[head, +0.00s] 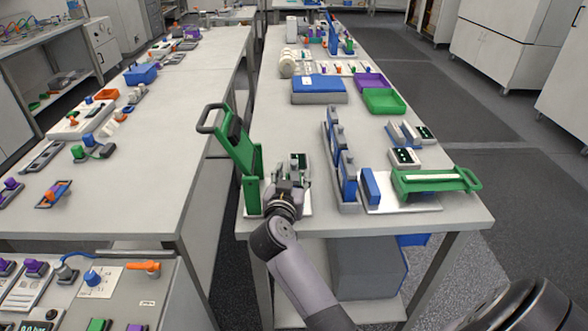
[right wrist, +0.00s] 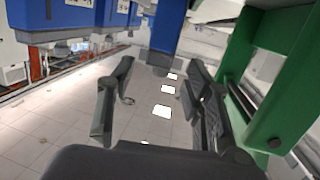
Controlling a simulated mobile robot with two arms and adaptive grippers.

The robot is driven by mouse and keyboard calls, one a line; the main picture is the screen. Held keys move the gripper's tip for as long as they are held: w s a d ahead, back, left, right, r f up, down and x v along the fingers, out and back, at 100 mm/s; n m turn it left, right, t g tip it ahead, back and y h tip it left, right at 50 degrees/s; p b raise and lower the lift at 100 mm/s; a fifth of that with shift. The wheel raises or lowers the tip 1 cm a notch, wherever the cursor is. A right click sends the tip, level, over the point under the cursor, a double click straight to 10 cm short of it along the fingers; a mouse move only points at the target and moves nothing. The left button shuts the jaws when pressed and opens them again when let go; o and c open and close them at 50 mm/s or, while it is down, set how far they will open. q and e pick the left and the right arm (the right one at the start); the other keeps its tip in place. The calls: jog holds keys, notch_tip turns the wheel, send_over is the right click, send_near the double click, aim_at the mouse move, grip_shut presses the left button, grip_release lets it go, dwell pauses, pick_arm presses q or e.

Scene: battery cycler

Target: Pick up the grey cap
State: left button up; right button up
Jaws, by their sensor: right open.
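My right gripper (head: 291,184) is over the front left part of the right table, between a tall green lever frame (head: 240,150) and a row of blue blocks with grey tops (head: 347,172). In the right wrist view its two fingers (right wrist: 162,78) are apart with nothing between them. There, blue housings (right wrist: 52,18) show at upper left and a green frame (right wrist: 258,85) at right. I cannot single out the grey cap with certainty; it may be hidden by the gripper or be too small to tell. My left gripper is not in view.
A green-handled clamp (head: 436,181) and small devices with dark displays (head: 404,157) stand right of the blue blocks. Green (head: 384,101) and purple (head: 371,82) trays and a blue-topped box (head: 319,88) lie farther back. An aisle separates the left table (head: 190,135).

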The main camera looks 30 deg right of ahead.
aim_at(293, 169)
jog(key=x, duration=0.4)
jog(key=shift+w+d, duration=0.1)
jog(key=shift+w, duration=0.25)
jog(key=shift+s, duration=0.1)
jog(key=shift+c, duration=0.8)
jog(key=c, duration=0.8)
